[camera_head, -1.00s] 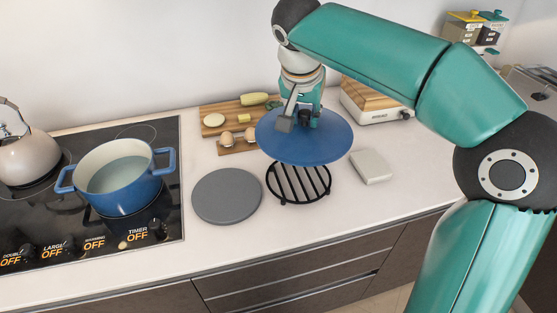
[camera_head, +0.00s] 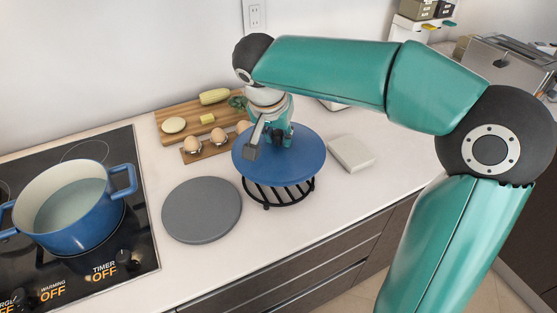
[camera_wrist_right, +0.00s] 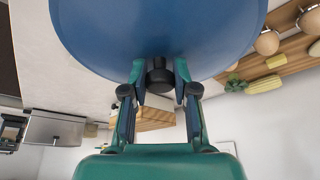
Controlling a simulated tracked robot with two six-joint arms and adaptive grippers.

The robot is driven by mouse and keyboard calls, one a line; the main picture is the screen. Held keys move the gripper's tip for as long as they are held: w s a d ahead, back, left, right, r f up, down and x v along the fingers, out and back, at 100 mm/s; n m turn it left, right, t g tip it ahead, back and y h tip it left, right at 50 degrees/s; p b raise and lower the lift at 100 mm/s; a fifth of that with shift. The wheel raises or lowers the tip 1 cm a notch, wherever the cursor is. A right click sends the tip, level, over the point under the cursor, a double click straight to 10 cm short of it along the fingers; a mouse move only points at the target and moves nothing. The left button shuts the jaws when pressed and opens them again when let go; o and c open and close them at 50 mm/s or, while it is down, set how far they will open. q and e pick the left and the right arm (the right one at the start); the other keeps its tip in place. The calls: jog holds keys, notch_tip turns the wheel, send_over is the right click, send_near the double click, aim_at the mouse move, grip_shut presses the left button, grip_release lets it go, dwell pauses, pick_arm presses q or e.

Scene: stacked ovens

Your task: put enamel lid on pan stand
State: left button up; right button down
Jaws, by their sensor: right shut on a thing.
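The blue enamel lid (camera_head: 300,160) is over the black wire pan stand (camera_head: 283,194), covering most of it from above. Whether the lid touches the stand I cannot tell for sure; it looks very close to or on it. My right gripper (camera_head: 270,140) is shut on the lid's dark knob, which shows between the fingers in the right wrist view. There the lid (camera_wrist_right: 160,35) fills the upper part, and the gripper (camera_wrist_right: 159,80) is below it. The blue pan (camera_head: 75,200) stands uncovered on the hob, holding liquid. My left gripper is not in view.
A round grey mat (camera_head: 202,210) lies left of the stand, and a pale square block (camera_head: 351,154) lies to its right. A cutting board (camera_head: 165,124) with vegetables and an egg holder (camera_head: 196,153) are behind. The counter's front edge is close to the stand.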

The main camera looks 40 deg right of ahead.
jog(key=shift+f, duration=3.6)
jog(key=c, duration=0.9)
grip_release()
jog(key=shift+r, duration=0.1)
jog(key=v, duration=1.2)
jog(key=shift+s, duration=0.15)
